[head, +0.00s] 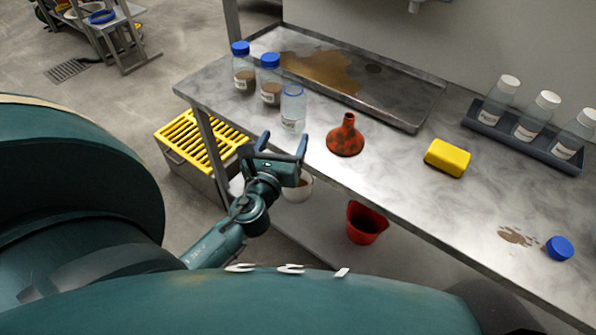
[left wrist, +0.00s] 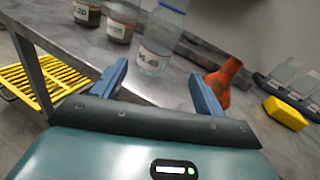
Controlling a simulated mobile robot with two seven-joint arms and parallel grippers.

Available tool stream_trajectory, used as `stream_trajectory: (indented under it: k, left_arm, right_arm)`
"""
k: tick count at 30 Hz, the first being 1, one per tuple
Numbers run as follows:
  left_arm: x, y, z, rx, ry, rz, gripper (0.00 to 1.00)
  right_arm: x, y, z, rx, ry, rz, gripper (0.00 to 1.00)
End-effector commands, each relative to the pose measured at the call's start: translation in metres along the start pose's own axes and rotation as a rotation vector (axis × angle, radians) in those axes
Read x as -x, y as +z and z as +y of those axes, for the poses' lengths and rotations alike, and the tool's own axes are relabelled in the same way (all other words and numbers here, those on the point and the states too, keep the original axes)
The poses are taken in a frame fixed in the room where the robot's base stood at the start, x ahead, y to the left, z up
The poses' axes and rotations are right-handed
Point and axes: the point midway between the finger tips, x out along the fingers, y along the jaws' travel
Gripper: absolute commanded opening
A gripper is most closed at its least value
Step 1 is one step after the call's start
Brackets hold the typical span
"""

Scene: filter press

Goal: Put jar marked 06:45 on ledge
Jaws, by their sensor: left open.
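A clear jar (head: 292,110) with a pale label stands upright near the bench's front left edge, looking empty, with no blue cap visible on it in the head view. It also shows in the left wrist view (left wrist: 155,50); its label is too blurred to read surely. Two blue-capped jars with brown sediment (head: 243,72) (head: 270,82) stand to its left. My left gripper (head: 284,140) is open and empty, just in front of the clear jar, with its fingers (left wrist: 159,72) pointing toward it. I cannot single out the ledge for certain. My right gripper is not in view.
An orange-red funnel (head: 346,138) stands right of the jar. Behind is a shallow metal tray (head: 405,118) with a brown spill. A yellow sponge (head: 447,158), a dark rack (head: 490,128) with three white-capped bottles, and a loose blue cap (head: 559,248) lie farther right.

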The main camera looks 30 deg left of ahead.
Motion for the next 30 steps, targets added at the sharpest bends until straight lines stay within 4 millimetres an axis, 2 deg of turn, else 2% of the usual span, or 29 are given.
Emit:
stream_trajectory:
  k: [2, 5, 8, 9, 12, 16, 18, 21, 30]
  left_arm:
    - [0.012, -0.017, -0.006, 0.214, -0.013, 0.071, 0.72]
    - [0.035, -0.046, -0.020, 0.632, -0.007, 0.208, 0.72]
    - [0.068, -0.077, -0.040, 1.149, 0.058, 0.381, 0.72]
    - [0.083, -0.088, -0.049, 1.362, 0.105, 0.451, 0.72]
    - [0.118, -0.108, -0.070, 1.851, 0.269, 0.608, 0.72]
    - [0.155, -0.120, -0.093, 2.325, 0.513, 0.743, 0.72]
    - [0.168, -0.123, -0.102, 2.489, 0.624, 0.782, 0.72]
    - [0.178, -0.125, -0.108, 2.619, 0.725, 0.810, 0.72]
    - [0.181, -0.125, -0.110, 2.660, 0.758, 0.817, 0.72]
  right_arm:
    - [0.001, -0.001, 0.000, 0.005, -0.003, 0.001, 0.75]
    - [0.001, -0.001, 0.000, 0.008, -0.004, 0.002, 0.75]
    - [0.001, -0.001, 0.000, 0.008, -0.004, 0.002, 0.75]
    - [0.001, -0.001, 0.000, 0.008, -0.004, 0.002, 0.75]
    - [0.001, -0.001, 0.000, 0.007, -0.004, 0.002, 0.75]
    - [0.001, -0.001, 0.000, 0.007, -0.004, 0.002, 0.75]
    - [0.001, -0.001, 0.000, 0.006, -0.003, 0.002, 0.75]
    - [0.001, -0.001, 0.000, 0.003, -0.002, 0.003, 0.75]
    - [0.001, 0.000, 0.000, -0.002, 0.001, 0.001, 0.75]
